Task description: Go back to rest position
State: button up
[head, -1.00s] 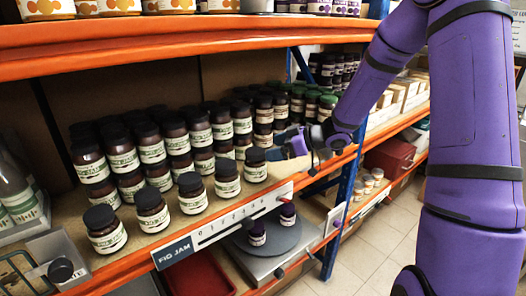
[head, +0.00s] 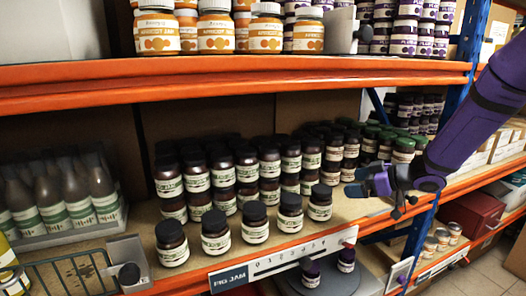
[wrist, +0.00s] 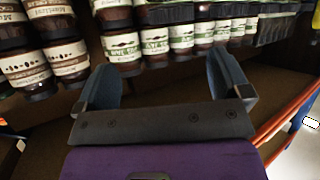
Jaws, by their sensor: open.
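My gripper (head: 378,182) is in front of the middle shelf, at the right end of the front row of fig jam jars. In the wrist view my gripper (wrist: 165,88) has its two blue fingers wide apart with nothing between them. Fig jam jars (head: 255,222) with black lids stand in a front row on the shelf, apart from the gripper. More fig jam jars (head: 222,170) are stacked behind them. In the wrist view several jars (wrist: 120,45) show beyond the fingers.
An orange shelf edge (head: 200,85) runs above, with apricot jam jars (head: 155,32) on it. A blue upright (head: 470,35) stands at the right. Bottles (head: 75,200) and a wire basket (head: 75,275) are at the left. Floor shows at lower right.

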jog(key=s+d+r+m+t+h, duration=0.1)
jog(key=s+d+r+m+h, duration=0.2)
jog(key=r+h, duration=0.35)
jog(key=s+d+r+m+t+h, duration=0.1)
jog(key=s+r+m+h, duration=0.35)
jog(key=r, duration=0.35)
jog(key=s+a+m+g, duration=0.1)
jog(key=s+a+g, duration=0.1)
jog(key=s, duration=1)
jog(key=s+a+r+m+g+y, duration=0.1)
jog(key=s+a+m+g, duration=0.1)
jog(key=s, duration=1.1)
jog(key=shift+a+r+g, duration=0.15)
jog(key=shift+a+g, duration=0.55)
jog(key=shift+a, duration=0.15)
